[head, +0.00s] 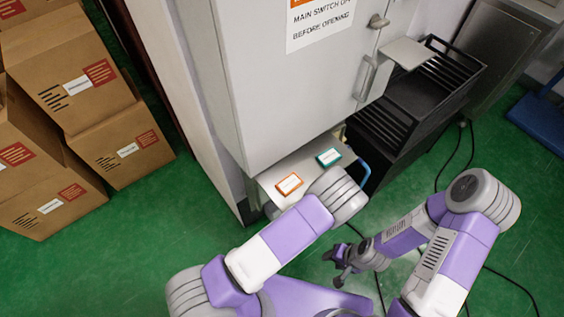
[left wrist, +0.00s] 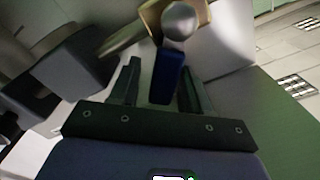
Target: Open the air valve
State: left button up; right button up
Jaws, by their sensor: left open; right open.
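The air valve shows in the left wrist view as a brass body (left wrist: 152,22) with a round silver knob (left wrist: 180,21) and a dark blue lever (left wrist: 167,76). My left gripper (left wrist: 161,68) is open, with one finger on each side of the lever in that view; I cannot tell whether either touches it. In the head view the left gripper is hidden behind its own arm near the cabinet's underside. My right gripper (head: 340,268) is open and empty above the green floor, apart from the cabinet.
A grey cabinet (head: 270,90) stands ahead, with a shelf carrying an orange-labelled card (head: 289,184) and a green-labelled one (head: 328,157). A black slatted crate (head: 410,110) is beside it. Cardboard boxes (head: 75,70) stack at left. Black cables (head: 462,165) cross the floor at right.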

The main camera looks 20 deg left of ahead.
pick_arm(q)
grip_shut()
jog(key=shift+d+f, duration=0.1)
jog(key=shift+w+d+f+m+b, duration=0.25)
jog(key=shift+f+m, duration=0.55)
jog(key=shift+m, duration=0.95)
jog(key=shift+w+d+f+m+b, duration=0.25)
jog(key=shift+f+m, duration=0.5)
jog(key=shift+m, duration=0.95)
jog(key=shift+w+d+f+m+b, duration=0.15)
jog(key=shift+w+f+m+b, duration=0.2)
jog(key=shift+f+m, duration=0.95)
jog(key=shift+r+m, duration=0.45)
jog(key=shift+m, duration=0.1)
